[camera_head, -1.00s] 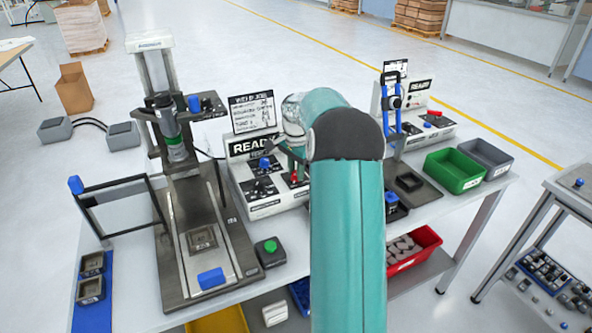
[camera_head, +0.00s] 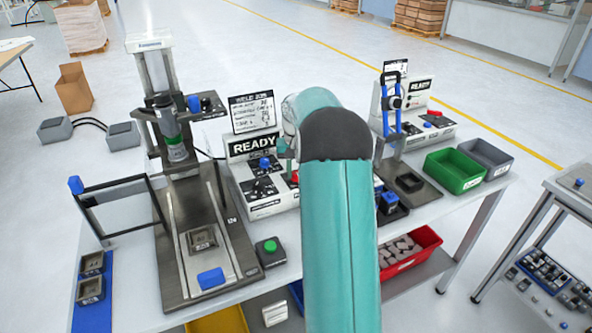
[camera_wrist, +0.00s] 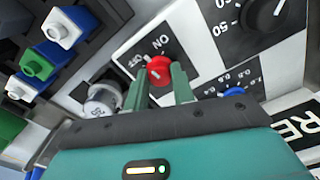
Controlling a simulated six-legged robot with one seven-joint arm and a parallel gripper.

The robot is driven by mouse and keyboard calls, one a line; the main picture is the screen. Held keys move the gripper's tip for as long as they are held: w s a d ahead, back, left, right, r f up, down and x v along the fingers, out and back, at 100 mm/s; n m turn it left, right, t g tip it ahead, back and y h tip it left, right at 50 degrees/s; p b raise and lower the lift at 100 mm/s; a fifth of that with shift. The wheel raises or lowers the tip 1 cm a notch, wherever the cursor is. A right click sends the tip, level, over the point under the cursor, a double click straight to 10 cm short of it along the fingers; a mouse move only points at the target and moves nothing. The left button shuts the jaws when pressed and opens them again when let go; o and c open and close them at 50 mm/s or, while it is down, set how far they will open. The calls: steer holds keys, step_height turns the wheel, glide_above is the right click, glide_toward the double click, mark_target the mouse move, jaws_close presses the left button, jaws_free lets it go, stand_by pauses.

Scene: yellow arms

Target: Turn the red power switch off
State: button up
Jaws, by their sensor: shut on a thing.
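The red power switch (camera_wrist: 158,69) is a small red knob on a black square plate in the wrist view. White ON and OFF marks stand beside it. My gripper (camera_wrist: 160,80) is shut on the knob, with one green finger on each side. The fingers cover part of the knob, so I cannot tell for sure which mark it points at. In the head view a bit of red (camera_head: 295,177) shows at the right of the control box (camera_head: 262,185), whose screen reads READY. My arm hides the gripper there.
A blue knob (camera_wrist: 232,92) and a large black dial (camera_wrist: 265,12) sit close by on the panel. A grey key-like knob (camera_wrist: 100,100) is left of the fingers. The press (camera_head: 170,140) stands left of the control box; a green bin (camera_head: 455,170) is at right.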

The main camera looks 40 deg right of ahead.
steer(key=n, duration=0.7)
stand_by(0.6)
steer(key=o, duration=1)
steer(key=shift+r, duration=0.1)
step_height(320, 180, up, 14)
steer(key=shift+f, duration=0.2)
